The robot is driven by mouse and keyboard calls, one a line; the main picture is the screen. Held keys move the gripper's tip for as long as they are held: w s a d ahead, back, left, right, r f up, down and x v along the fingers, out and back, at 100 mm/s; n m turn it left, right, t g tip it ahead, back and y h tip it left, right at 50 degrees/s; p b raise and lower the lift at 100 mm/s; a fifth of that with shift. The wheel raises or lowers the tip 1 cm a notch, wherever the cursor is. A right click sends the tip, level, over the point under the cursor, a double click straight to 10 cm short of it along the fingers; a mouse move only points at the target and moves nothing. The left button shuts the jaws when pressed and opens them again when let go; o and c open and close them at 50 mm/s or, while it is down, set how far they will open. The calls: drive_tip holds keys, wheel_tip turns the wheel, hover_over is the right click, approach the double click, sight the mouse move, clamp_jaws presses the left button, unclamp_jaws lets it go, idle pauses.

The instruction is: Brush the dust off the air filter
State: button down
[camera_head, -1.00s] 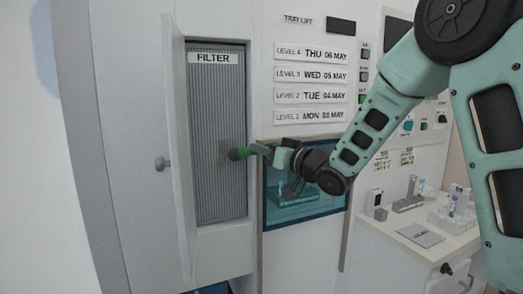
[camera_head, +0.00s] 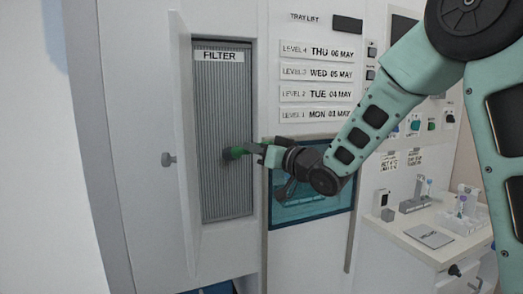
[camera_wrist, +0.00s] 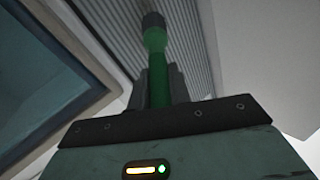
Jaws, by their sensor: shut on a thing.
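The air filter (camera_head: 221,110) is a tall grey ribbed panel labelled FILTER, set in a recess in the white cabinet. Its ribs also show in the wrist view (camera_wrist: 195,35). My gripper (camera_head: 262,150) is shut on the green handle of a brush (camera_head: 237,152). In the wrist view the green brush (camera_wrist: 156,60) stands up between the fingers, with its dark end (camera_wrist: 153,20) against the ribbed background. The dark brush end is at the filter's right part, around mid-to-lower height; exact contact is hard to tell. A darker smudge shows around it.
A glass-fronted bay (camera_head: 312,205) lies below and right of my gripper. A white counter (camera_head: 410,222) with lab items is at the right.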

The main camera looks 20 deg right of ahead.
idle(0.4)
drive_tip(key=d, duration=0.3)
drive_tip(key=shift+d, duration=0.25)
idle(0.5)
drive_tip(key=shift+a, duration=0.1)
drive_tip(key=shift+a+f+b, duration=0.6)
drive_tip(key=shift+a+b, duration=0.1)
drive_tip(key=shift+a, duration=0.15)
drive_tip(key=shift+a+f+b, duration=0.55)
drive_tip(key=shift+a+b, duration=0.15)
drive_tip(key=shift+a, duration=0.15)
drive_tip(key=shift+a+f+b, duration=0.6)
drive_tip(key=shift+a+b, duration=0.15)
drive_tip(key=shift+a, duration=0.15)
drive_tip(key=shift+a+f+b, duration=0.55)
drive_tip(key=shift+a+b, duration=0.25)
drive_tip(key=shift+a, duration=0.05)
drive_tip(key=shift+a+f+b, duration=0.55)
drive_tip(key=shift+a+b, duration=0.2)
drive_tip(key=shift+a, duration=0.05)
